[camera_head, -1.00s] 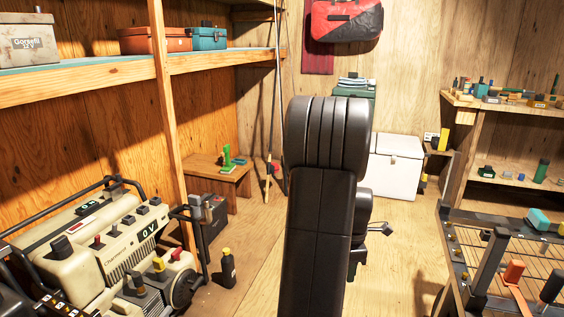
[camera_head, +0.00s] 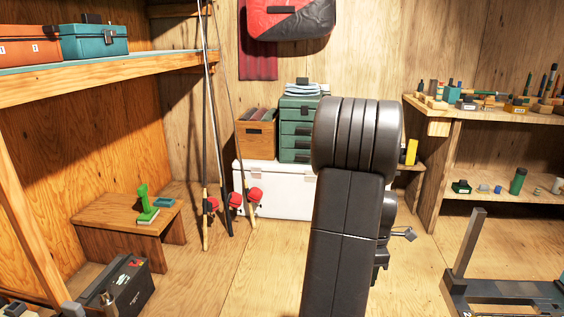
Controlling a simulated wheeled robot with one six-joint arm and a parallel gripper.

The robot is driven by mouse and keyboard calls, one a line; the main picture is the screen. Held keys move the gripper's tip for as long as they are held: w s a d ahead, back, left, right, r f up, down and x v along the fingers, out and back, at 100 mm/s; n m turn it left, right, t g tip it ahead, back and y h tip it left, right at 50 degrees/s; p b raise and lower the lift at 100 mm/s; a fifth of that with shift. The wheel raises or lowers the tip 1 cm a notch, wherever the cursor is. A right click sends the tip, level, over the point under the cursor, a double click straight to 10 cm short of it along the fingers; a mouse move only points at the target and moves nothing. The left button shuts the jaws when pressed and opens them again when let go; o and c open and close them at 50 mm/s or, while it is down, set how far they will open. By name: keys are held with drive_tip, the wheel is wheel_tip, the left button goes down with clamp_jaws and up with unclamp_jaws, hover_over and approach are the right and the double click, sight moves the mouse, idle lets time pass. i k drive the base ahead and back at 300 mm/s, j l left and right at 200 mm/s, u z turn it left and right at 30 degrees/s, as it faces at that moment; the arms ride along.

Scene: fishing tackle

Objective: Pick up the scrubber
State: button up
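A green object with an upright handle and a flat base (camera_head: 147,206), which looks like the scrubber, stands on a low wooden bench (camera_head: 105,212) at the left. A small teal item (camera_head: 164,202) lies beside it on the bench. My arm rises through the middle of the view, and my gripper (camera_head: 409,234) shows small at its right side, well away from the bench. Most of the gripper is hidden behind the arm, and its opening cannot be made out.
Fishing rods (camera_head: 207,140) with red reels lean right of the bench. A dark box (camera_head: 122,287) sits on the floor in front of it. A white cooler (camera_head: 270,190) stands at the back, shelves (camera_head: 490,115) at the right. The floor between is clear.

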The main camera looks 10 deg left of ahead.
sight(146, 217)
drive_tip(key=i+u, duration=0.15)
drive_tip(key=i, duration=0.4)
drive_tip(key=i+l+u, duration=0.15)
drive_tip(key=i, duration=0.4)
drive_tip(key=i+l+u, duration=0.1)
drive_tip(key=i, duration=0.45)
drive_tip(key=i+j+u, duration=0.2)
drive_tip(key=u, duration=0.25)
drive_tip(key=i+u, duration=0.9)
drive_tip(key=i+l+u, duration=0.2)
drive_tip(key=u, duration=0.25)
drive_tip(key=i+u, duration=0.2)
drive_tip(key=u, duration=0.15)
drive_tip(key=i+l+u, duration=0.1)
drive_tip(key=i+u, duration=0.15)
drive_tip(key=u, duration=0.15)
